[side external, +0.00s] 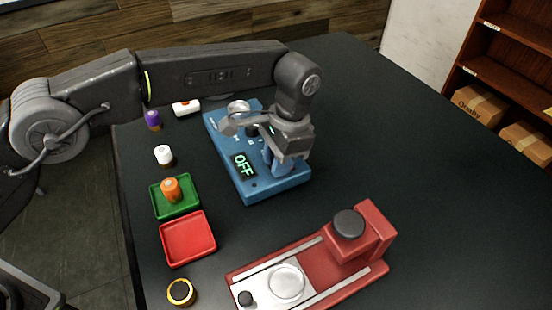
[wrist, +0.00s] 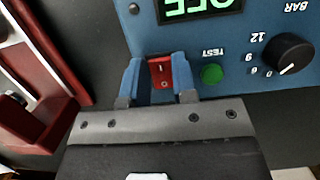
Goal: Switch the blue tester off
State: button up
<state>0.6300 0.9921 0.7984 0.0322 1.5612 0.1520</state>
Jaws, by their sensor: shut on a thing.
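The blue tester (side external: 262,192) stands on the dark table, and its display (side external: 243,165) reads OFF in green. In the wrist view the display (wrist: 198,7) shows upside down at the top edge. The red switch (wrist: 160,70) is on the tester's panel, beside the green TEST button (wrist: 212,74) and the black dial (wrist: 288,54). My gripper (wrist: 157,75) has its two blue fingers on either side of the red switch, shut on it. In the side view my gripper (side external: 279,161) is low over the tester and hides the switch.
A red machine (side external: 330,258) with a black knob stands at the front. A green tray (side external: 184,205) holding an orange-topped part (side external: 171,189), an empty red tray (side external: 188,262), and small purple (side external: 152,119), white (side external: 163,155) and yellow-black (side external: 181,292) parts line the left. The table's right side is clear.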

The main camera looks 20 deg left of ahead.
jog(key=shift+g+y, duration=0.3)
jog(key=o, duration=0.9)
jog(key=shift+r, duration=0.15)
jog(key=shift+r, duration=0.25)
notch_tip(320, 180, up, 4)
jog(key=shift+f, duration=0.25)
jog(key=a+r, duration=0.2)
jog(key=a, duration=0.1)
jog(key=w+a+r, duration=0.1)
jog(key=a+r, duration=0.1)
jog(key=a, duration=0.2)
jog(key=w+a+r, duration=0.1)
jog(key=a+r, duration=0.1)
jog(key=a, duration=0.2)
jog(key=shift+a+r, duration=0.25)
jog(key=shift+r, duration=0.15)
